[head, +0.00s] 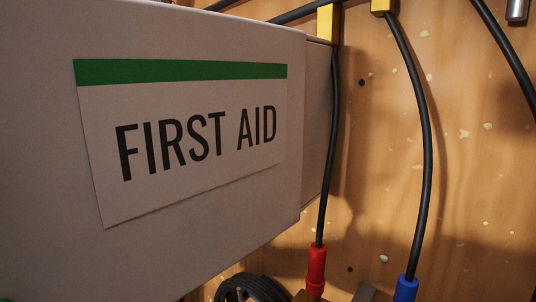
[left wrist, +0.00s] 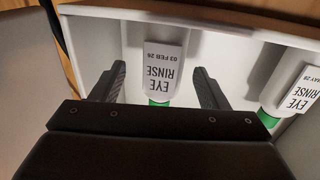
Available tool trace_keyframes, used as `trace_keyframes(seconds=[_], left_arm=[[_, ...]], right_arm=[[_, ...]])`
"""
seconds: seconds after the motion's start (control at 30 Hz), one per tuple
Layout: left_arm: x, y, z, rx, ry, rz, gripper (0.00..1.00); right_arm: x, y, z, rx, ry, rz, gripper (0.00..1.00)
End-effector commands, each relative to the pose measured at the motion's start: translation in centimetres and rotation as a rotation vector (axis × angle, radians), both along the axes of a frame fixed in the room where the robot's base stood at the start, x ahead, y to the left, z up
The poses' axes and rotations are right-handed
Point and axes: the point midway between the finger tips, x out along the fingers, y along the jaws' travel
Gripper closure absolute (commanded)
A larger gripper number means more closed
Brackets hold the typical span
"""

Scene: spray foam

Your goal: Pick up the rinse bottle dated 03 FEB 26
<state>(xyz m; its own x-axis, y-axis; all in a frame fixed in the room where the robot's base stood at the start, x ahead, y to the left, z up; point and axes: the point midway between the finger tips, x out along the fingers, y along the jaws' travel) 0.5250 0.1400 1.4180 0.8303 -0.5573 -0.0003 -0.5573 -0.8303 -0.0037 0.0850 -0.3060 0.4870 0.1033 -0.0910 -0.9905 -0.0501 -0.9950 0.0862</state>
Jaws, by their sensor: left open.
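The rinse bottle dated 03 FEB 26 (left wrist: 163,58) shows in the left wrist view, upside down in the picture, with a white body, a white label and a green cap toward my gripper. It is inside a white box (left wrist: 225,68). My left gripper (left wrist: 158,70) is open, with one finger on each side of the bottle in the picture. I see gaps beside both fingers; how deep they reach is unclear. The cap is partly hidden by the gripper body. The head view shows neither gripper nor the bottle. My right gripper is not in view.
A second eye rinse bottle (left wrist: 290,82), its label reading MAY 26, is at the right in the same box. In the head view a FIRST AID box (head: 190,240) fills the left. Black cables with red (head: 316,268) and blue (head: 406,288) ends hang before a wooden board (head: 475,190).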

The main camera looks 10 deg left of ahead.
Motion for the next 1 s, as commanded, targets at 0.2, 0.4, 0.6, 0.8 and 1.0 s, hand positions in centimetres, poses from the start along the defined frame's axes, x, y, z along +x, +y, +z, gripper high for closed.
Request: trace_keyframes(seconds=[0.2, 0.4, 0.6, 0.8, 1.0], left_arm=[[0.7, -0.4, 0.1, 0.000, 0.001, 0.000, 0.32], [2.6, -1.5, 0.9, -0.004, 0.004, -0.004, 0.32], [4.4, -2.6, 0.8, -0.002, 0.003, -0.002, 0.32], [5.0, -2.9, 0.6, 0.001, 0.000, 0.000, 0.32], [4.9, -2.9, 0.6, 0.001, 0.000, 0.000, 0.37]], right_arm=[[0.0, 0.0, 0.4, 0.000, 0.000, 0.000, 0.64], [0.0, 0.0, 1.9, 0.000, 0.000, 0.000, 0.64], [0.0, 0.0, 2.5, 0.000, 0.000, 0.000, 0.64], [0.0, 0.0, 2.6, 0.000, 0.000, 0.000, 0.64], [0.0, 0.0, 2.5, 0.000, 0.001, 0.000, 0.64]])
